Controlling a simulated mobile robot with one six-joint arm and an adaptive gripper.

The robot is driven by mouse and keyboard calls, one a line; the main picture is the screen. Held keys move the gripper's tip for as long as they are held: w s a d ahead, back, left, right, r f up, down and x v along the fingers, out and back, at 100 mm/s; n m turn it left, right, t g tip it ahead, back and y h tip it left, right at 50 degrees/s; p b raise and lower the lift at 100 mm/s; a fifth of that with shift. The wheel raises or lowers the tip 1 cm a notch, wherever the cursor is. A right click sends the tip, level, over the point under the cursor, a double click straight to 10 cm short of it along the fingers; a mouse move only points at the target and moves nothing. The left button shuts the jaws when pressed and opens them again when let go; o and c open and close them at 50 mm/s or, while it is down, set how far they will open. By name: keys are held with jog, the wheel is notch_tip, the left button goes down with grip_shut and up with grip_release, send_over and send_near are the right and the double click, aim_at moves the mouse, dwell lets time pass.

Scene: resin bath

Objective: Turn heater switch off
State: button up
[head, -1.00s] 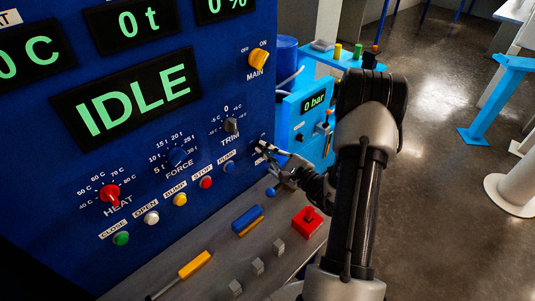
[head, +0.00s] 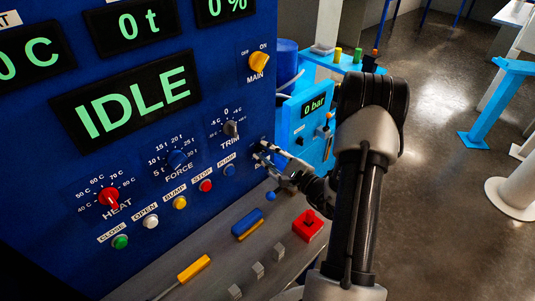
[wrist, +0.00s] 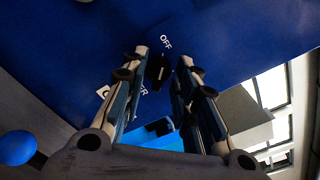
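The heater switch is a small black knob (wrist: 157,69) on the blue panel. In the wrist view it lies between my two fingertips, with an OFF label just beyond it. A second label is partly covered by the left finger, with its last letters showing. In the head view my gripper (head: 260,152) is at the panel's lower right, below the TRIM knob, and hides the switch. My gripper (wrist: 160,62) is open, with one finger on each side of the knob. A gap shows at the right finger; I cannot tell whether the left finger touches the knob.
The red HEAT dial (head: 109,197), FORCE knob (head: 177,159) and TRIM knob (head: 231,128) are left of my gripper. A row of push buttons runs below them.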

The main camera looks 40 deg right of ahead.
jog(key=s+d, duration=0.1)
jog(key=s, duration=1.1)
jog(key=shift+d, duration=0.3)
